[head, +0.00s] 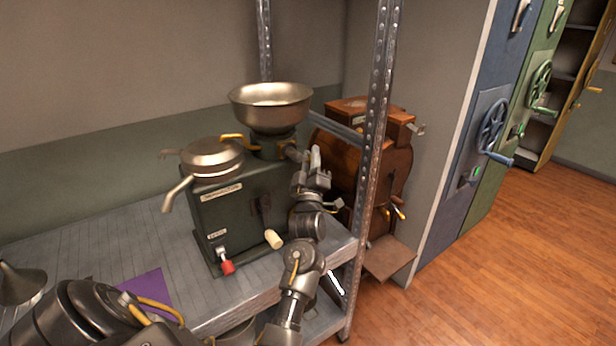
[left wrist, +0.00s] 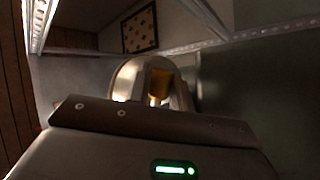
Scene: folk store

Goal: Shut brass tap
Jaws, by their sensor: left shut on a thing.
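A dark green machine (head: 245,215) stands on a metal shelf, with a wide metal bowl (head: 270,112) on its top. A curved brass-coloured handle (head: 232,138) sticks out to the left of the neck under the bowl. My left gripper (head: 313,168) is at the right of this neck, beside a short grey stub. In the left wrist view, a brass-coloured piece (left wrist: 160,84) shows between the fingers of my left gripper (left wrist: 156,95), which is shut on it. The rest of that piece is hidden. My right gripper is not in view.
A metal shelf post (head: 373,140) rises just right of my left gripper. Behind it stands a brown wooden machine (head: 345,160). A white-handled crank (head: 273,239) and a red knob (head: 228,267) stick out from the green machine's front.

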